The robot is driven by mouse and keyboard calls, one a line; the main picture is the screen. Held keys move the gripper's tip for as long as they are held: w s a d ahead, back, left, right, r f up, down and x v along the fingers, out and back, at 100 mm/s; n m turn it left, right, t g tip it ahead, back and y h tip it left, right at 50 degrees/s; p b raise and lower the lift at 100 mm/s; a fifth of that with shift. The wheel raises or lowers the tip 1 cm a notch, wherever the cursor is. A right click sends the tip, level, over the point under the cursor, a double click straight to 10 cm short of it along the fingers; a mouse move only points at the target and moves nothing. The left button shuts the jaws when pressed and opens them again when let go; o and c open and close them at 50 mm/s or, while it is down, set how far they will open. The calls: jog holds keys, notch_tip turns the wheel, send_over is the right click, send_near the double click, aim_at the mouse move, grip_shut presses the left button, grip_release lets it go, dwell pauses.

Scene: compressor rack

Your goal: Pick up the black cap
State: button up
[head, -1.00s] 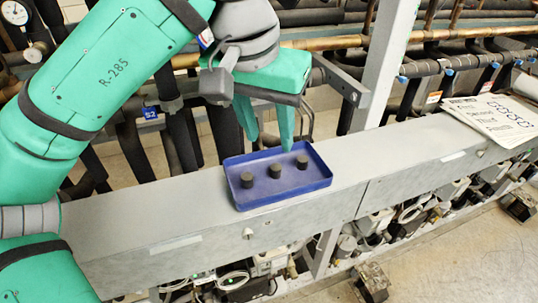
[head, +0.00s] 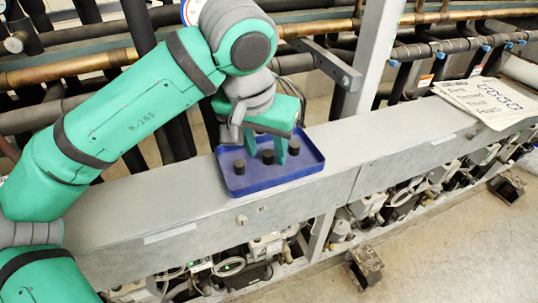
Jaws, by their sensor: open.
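Several short, dark, round caps stand upright in a row in a blue tray (head: 232,188): a left cap (head: 239,166), a middle cap (head: 268,157) and a right cap (head: 294,147). My gripper (head: 266,157) points down into the tray with its two green fingers apart. In the picture the middle cap shows between the fingertips, with one finger on each side. The gripper is open and holds nothing. I cannot tell whether either finger touches the cap.
The tray rests on a long grey metal beam (head: 180,215). Printed sheets (head: 488,100) lie on the beam at the right. A grey upright post (head: 372,55) and a bracket (head: 325,65) stand behind. Pipes run along the back.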

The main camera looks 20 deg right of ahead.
jog(key=shift+d, duration=0.1)
grip_shut()
